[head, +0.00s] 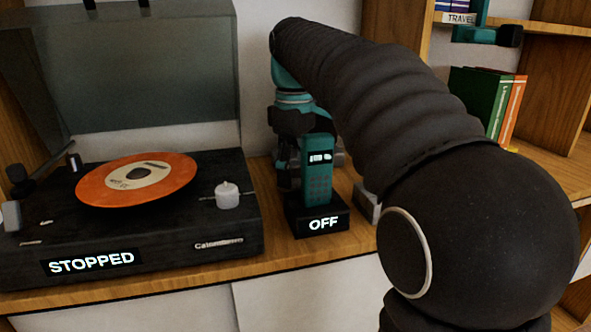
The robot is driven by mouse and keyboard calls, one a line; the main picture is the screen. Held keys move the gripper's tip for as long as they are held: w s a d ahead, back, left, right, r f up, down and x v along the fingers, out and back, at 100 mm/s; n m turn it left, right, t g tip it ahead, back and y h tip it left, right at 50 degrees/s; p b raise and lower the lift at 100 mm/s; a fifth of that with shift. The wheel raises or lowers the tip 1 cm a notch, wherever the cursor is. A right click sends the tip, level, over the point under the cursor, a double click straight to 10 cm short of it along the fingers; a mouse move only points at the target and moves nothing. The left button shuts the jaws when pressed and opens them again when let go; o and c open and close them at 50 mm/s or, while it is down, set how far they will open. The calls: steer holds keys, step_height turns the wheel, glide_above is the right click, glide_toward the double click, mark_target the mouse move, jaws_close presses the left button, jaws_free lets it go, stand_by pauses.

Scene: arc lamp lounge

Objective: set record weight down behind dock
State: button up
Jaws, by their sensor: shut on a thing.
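The dock (316,220) is a small black base labelled OFF on the wooden shelf, with a teal handset (319,168) upright in it. My gripper (293,150) points down just behind the dock and handset, which cover much of it. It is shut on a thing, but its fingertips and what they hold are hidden. I take that to be the record weight, which I cannot make out. How far it is above the shelf cannot be told.
A turntable (225,245) labelled STOPPED, with an orange record (110,187), a pale grey cylinder (228,195) and a raised lid (150,70), stands left. A grey block (366,203) sits right of the dock. Books (481,100) stand on the right shelf.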

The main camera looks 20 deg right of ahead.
steer(key=shift+w+d, duration=0.3)
steer(key=shift+w, duration=0.35)
steer(key=shift+w+d, duration=0.25)
steer(key=shift+w, duration=0.35)
steer(key=shift+s+a+f, duration=0.1)
steer(key=shift+s+f, duration=0.05)
steer(key=shift+f, duration=0.4)
steer(key=shift+f, duration=0.1)
steer(key=o, duration=1.4)
steer(key=shift+o, duration=0.2)
step_height(320, 180, up, 12)
steer(key=p, duration=0.3)
